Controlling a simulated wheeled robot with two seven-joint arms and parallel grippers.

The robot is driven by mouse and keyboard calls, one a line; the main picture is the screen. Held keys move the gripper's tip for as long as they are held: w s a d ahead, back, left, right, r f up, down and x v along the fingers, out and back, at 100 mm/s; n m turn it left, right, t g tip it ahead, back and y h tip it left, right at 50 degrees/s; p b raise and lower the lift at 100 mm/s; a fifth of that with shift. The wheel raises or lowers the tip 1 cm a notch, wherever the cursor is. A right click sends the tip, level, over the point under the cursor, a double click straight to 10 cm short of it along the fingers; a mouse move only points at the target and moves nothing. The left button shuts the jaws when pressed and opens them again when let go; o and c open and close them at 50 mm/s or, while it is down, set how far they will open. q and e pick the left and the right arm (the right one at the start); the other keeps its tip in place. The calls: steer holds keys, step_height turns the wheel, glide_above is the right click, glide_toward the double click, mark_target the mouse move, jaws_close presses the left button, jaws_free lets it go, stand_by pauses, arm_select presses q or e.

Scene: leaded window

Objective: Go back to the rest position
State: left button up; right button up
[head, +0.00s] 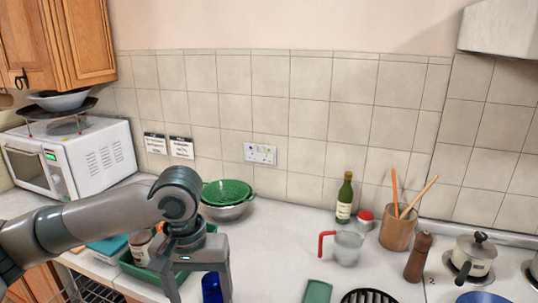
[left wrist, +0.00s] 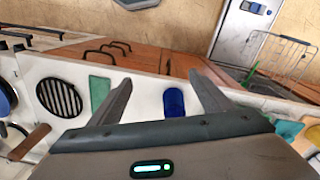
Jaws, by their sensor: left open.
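My left gripper (head: 197,290) hangs over the counter's front part, fingers down. It is open, and its spread fingers also show in the left wrist view (left wrist: 160,92). A dark blue object (head: 212,288) shows between the fingers in the head view; in the left wrist view the blue object (left wrist: 174,102) lies on the counter beyond the fingertips, nearer the right one. Nothing is held. My right gripper is in neither view.
A green tray (head: 128,265) with jars sits by my left arm. A green colander (head: 228,192) stands behind. A red-handled measuring jug (head: 347,247), green bottle (head: 344,200), utensil pot (head: 397,231), pepper mill (head: 418,258) and saucepan (head: 472,262) stand rightward. A microwave (head: 75,155) is at left.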

arm_select(q)
steer(key=s+d+f+m+t+h, duration=0.1)
steer(key=s+d+f+m+h, duration=0.15)
steer(key=d+f, duration=0.4)
steer(key=s+d+f+m+t+h, duration=0.2)
steer(key=s+d+f+h, duration=0.2)
steer(key=f, duration=0.6)
steer(key=s+a+f+n+y, duration=0.1)
steer(key=s+a+f+y, duration=0.2)
steer(key=s+a+f, duration=0.6)
steer(key=s+a+f+n+y, duration=0.2)
steer(key=s+a+f+y, duration=0.3)
steer(key=s+a, duration=0.5)
step_height(320, 180, down, 30)
steer(key=h+b, duration=0.1)
steer(key=b, duration=0.1)
steer(key=s+a+f+g, duration=0.1)
steer(key=s+a+f, duration=0.1)
steer(key=s+f, duration=0.7)
steer(key=s+a+f+g+b, duration=0.1)
steer(key=s+a+f, duration=0.1)
steer(key=s+f, duration=0.7)
step_height(320, 180, down, 2)
steer(key=shift+f+m, duration=0.1)
steer(key=shift+m, duration=0.25)
